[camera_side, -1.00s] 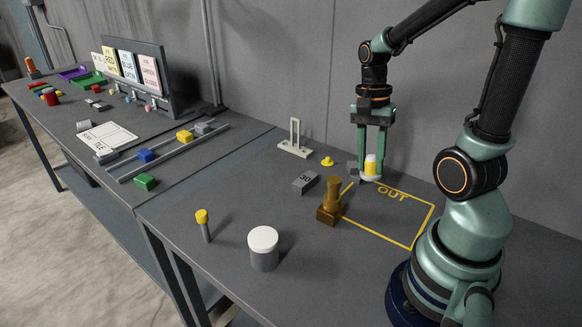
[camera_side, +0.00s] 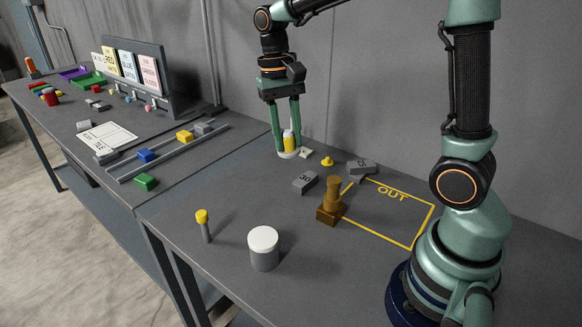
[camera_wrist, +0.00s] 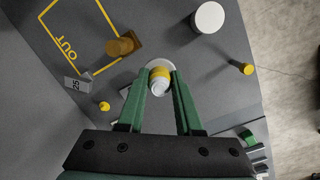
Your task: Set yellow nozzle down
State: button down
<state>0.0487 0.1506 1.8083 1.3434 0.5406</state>
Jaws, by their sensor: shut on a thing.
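The yellow nozzle (camera_side: 289,140) has a yellow band, a white tip and a wide white base. My gripper (camera_side: 288,146) is shut on it and holds it upright at the back of the near table. It also shows between my fingers in the wrist view (camera_wrist: 159,72). I cannot tell whether its base touches the table.
To the right are a small yellow part (camera_side: 327,161), a grey block marked 30 (camera_side: 305,183), a grey block marked 25 (camera_side: 361,166) and a brass post (camera_side: 333,200). The yellow OUT outline (camera_side: 380,229) is empty inside. A white-lidded jar (camera_side: 263,248) and yellow-capped pin (camera_side: 203,225) stand in front.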

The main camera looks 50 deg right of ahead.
jog(key=shift+w+a+f+n, duration=0.1)
jog(key=shift+w+a+n, duration=0.3)
jog(key=shift+a, duration=0.25)
jog(key=shift+a+f+n, duration=0.1)
jog(key=shift+a+n, duration=0.1)
jog(key=shift+n, duration=0.1)
jog(key=s+f+n, duration=0.1)
jog(key=n, duration=0.1)
jog(key=s+f+n, duration=0.1)
jog(key=s+n, duration=0.1)
jog(key=n, duration=0.1)
jog(key=shift+f, duration=0.2)
jog(key=s+d+r+m, duration=0.2)
jog(key=s+d+m, duration=0.4)
jog(key=s+d, duration=0.65)
jog(key=shift+t+y, duration=0.3)
jog(key=shift+t, duration=0.1)
jog(key=f, duration=1.9)
jog(key=shift+w, duration=0.25)
jog(key=shift+f, duration=0.1)
